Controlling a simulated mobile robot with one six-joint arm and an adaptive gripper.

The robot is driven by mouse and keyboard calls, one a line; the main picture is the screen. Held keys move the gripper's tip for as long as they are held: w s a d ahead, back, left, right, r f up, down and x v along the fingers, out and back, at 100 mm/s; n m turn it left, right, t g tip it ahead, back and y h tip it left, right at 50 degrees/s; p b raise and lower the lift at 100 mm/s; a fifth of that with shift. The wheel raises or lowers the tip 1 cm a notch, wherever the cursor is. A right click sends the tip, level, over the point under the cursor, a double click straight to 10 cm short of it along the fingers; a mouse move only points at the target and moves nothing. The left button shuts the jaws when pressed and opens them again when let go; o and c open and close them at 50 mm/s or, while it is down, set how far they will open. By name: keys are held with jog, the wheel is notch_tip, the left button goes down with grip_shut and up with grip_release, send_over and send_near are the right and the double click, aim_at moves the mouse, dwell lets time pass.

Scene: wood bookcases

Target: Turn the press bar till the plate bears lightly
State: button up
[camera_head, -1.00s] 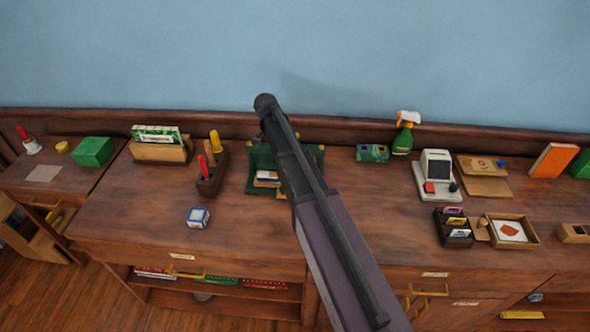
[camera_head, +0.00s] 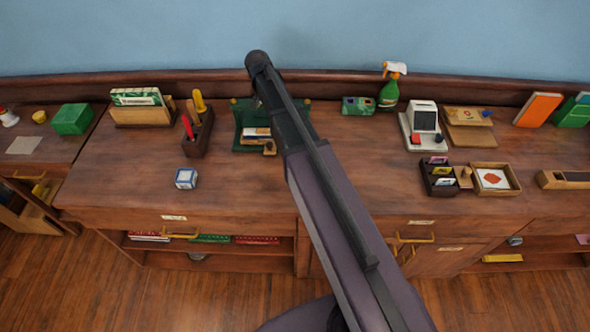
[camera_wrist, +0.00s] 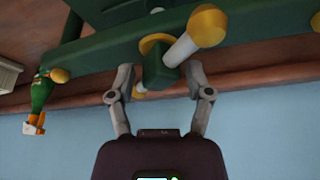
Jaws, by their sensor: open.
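The press, dark green, stands at the back of the desk behind my arm in the head view (camera_head: 240,122), with pale things on its bed. In the wrist view its green beam (camera_wrist: 75,60) crosses the picture. The press bar (camera_wrist: 182,50) is a pale rod with a yellow ball at its near end, slanting through a green hub. My gripper (camera_wrist: 160,78) is open, its fingers on either side of the hub. I see no clear contact with the bar. My arm hides part of the press and the gripper in the head view, and the plate's contact cannot be seen.
A green spray bottle (camera_head: 389,95) and a small green box (camera_head: 358,106) stand right of the press. A dark tool holder (camera_head: 198,136) stands left, with a blue-white cube (camera_head: 186,178) in front. The desk's front middle is clear.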

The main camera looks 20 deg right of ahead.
jog(key=shift+n+t+y, duration=0.2)
jog(key=shift+n+y, duration=0.45)
jog(key=shift+n, duration=1.1)
jog(key=shift+n+t+y, duration=0.2)
jog(key=shift+n+y, duration=0.45)
jog(key=shift+n, duration=1.1)
jog(key=shift+n+g+y, duration=0.2)
jog(key=shift+n+y, duration=0.5)
jog(key=shift+n, duration=1.05)
jog(key=shift+n+g+y, duration=0.2)
jog(key=shift+n+y, duration=0.5)
jog(key=shift+n, duration=1.05)
jog(key=shift+r+p, duration=0.45)
jog(key=p+v, duration=1.2)
jog(key=v, duration=0.1)
jog(key=s+a+f+m+g+h+b, duration=0.1)
jog(key=s+f+m+g+b, duration=0.1)
jog(key=s+f+b, duration=0.7)
jog(key=s+a+f+m+g+h+b, duration=0.1)
jog(key=s+f+m+b, duration=0.4)
jog(key=s, duration=1.1)
notch_tip(320, 180, down, 5)
jog(key=a+b, duration=0.1)
jog(key=b, duration=0.2)
jog(key=shift+g+h+b, duration=0.35)
jog(key=shift+g+h, duration=0.05)
jog(key=shift+s+a, duration=0.1)
jog(key=shift+s, duration=0.1)
jog(key=shift+w, duration=0.1)
